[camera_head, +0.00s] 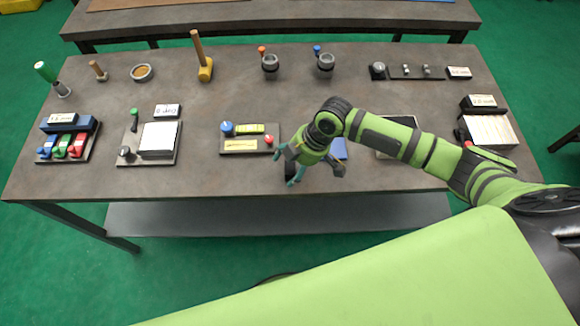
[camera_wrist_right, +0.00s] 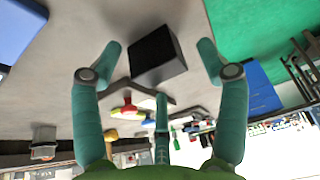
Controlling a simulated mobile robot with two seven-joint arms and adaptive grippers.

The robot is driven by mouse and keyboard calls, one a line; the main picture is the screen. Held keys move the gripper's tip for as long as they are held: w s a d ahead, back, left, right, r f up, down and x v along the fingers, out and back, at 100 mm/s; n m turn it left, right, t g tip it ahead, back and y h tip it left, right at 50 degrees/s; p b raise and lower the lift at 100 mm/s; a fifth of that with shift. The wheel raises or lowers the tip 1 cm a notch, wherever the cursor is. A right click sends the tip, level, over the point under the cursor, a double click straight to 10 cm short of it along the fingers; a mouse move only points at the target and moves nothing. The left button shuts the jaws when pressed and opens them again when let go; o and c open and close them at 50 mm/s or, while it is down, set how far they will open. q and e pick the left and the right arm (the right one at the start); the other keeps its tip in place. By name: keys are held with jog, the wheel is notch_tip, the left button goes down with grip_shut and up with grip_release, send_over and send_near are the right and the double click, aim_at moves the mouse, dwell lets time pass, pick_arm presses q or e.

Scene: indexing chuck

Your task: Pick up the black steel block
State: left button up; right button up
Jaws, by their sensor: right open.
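The black steel block (camera_wrist_right: 157,55) shows in the right wrist view as a dark cube on the grey tabletop. It lies between the spread teal fingers of my right gripper (camera_wrist_right: 160,47), with clear gaps on both sides. The gripper is open and empty; a further finger shows below the block. In the head view my right gripper (camera_head: 316,177) hangs over the table's front edge area, fingers downward. A dark shape at its left is probably the block, mostly hidden by the fingers. My left gripper is not in view.
A dark tray (camera_head: 231,146) with blue, yellow and red parts lies just left of the gripper. A blue item (camera_head: 340,148) lies just right of it, partly hidden. The front edge of the table (camera_head: 200,191) is close. Open tabletop lies behind.

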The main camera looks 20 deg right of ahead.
grip_shut()
jog(key=shift+r, duration=0.1)
